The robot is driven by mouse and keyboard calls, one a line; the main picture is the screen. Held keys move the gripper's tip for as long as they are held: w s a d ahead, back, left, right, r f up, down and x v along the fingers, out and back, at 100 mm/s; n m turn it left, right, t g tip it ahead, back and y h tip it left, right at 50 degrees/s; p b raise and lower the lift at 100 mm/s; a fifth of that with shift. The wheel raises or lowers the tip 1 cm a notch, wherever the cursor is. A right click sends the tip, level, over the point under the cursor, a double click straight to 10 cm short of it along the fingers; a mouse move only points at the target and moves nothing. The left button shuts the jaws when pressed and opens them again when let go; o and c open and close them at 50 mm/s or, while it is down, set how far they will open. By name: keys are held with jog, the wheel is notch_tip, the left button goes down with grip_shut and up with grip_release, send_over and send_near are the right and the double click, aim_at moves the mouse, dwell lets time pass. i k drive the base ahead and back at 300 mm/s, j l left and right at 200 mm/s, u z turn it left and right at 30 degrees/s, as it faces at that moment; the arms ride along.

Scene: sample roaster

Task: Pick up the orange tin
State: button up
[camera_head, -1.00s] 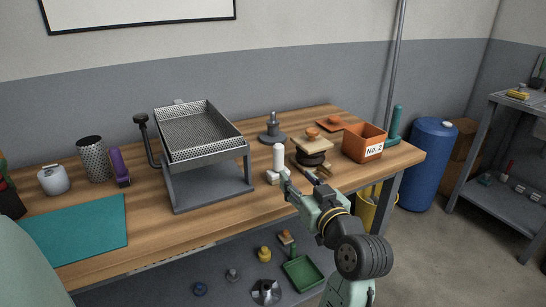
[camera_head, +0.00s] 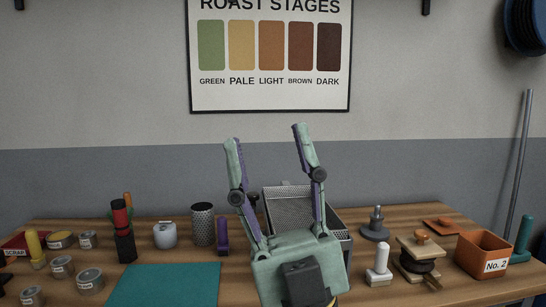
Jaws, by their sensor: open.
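The orange tin (camera_head: 484,252) is an open-topped orange box with a white "No. 2" label, standing upright at the right end of the wooden bench. A flat orange lid with a knob (camera_head: 443,224) lies on the bench behind it to the left. My gripper (camera_head: 267,135) is raised in the middle of the view, its two fingers spread wide and pointing up, with nothing between them. It is well to the left of the tin and hides part of the perforated tray (camera_head: 335,215).
A wooden press-like piece (camera_head: 425,252), a white-handled tool (camera_head: 379,262) and a grey weight (camera_head: 376,226) stand left of the tin. A green upright tool (camera_head: 522,240) is just right of it. Several small tins and a teal mat (camera_head: 165,284) occupy the left.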

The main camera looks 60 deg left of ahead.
aim_at(482, 255)
jog(key=u, duration=1.6)
jog(key=i+l, duration=0.1)
jog(key=l, duration=1.05)
jog(key=i+l, duration=0.1)
jog(key=l, duration=1)
jog(key=i+l+u, duration=0.1)
jog(key=l, duration=1.05)
